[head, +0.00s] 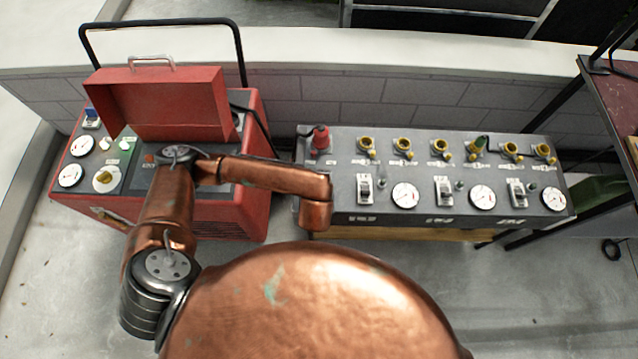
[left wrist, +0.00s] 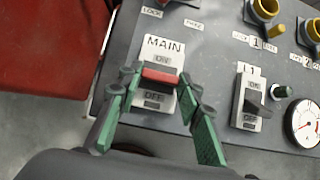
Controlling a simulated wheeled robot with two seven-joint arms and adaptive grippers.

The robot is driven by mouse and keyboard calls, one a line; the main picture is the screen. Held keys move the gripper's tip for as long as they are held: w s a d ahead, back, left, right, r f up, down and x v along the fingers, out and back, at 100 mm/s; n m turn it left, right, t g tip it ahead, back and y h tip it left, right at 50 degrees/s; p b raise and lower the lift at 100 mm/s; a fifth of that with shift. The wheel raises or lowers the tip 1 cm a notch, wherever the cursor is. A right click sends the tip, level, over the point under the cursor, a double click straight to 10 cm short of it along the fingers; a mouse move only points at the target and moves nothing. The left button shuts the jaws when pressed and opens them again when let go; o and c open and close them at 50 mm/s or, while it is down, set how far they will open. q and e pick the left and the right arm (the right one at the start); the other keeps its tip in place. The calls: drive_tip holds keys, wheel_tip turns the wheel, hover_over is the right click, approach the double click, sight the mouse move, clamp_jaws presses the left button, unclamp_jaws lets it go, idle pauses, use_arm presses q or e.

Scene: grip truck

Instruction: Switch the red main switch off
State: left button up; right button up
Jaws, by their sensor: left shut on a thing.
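The red main switch (left wrist: 160,77) shows in the left wrist view as a short red bar on a white plate marked MAIN. The bar lies across the plate between the ON label above it and the OFF label below it. My left gripper (left wrist: 160,88) has its green-padded fingers on either side of the bar, shut on it, with the tips at its two ends. In the head view my left forearm hides both the main switch and the gripper. My right gripper is in neither view.
The grey panel (head: 385,218) also carries smaller switches (head: 365,189), gauges (head: 405,196) and a row of yellow-rimmed sockets (head: 403,145).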

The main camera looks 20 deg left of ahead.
use_arm(q)
drive_tip(key=shift+s+d+f+t+b, duration=0.25)
drive_tip(key=shift+t+b, duration=0.55)
drive_tip(key=shift+b, duration=0.4)
drive_tip(key=shift+s+t+y+b, duration=0.3)
drive_tip(key=shift+t+y+b, duration=0.1)
drive_tip(key=shift+t, duration=0.1)
drive_tip(key=shift+s+t, duration=0.1)
drive_tip(key=shift+t, duration=0.2)
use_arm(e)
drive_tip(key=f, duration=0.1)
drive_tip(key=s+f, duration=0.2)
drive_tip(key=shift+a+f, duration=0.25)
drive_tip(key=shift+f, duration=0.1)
use_arm(q)
drive_tip(key=shift+s+f, duration=0.1)
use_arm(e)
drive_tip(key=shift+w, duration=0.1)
use_arm(q)
drive_tip(key=shift+s+f+t+p, duration=0.1)
drive_tip(key=shift+f+t+p, duration=0.05)
drive_tip(key=shift+t+p, duration=0.2)
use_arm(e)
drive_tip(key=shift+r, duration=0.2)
use_arm(q)
drive_tip(key=o, duration=1.2)
drive_tip(key=shift+c, duration=0.2)
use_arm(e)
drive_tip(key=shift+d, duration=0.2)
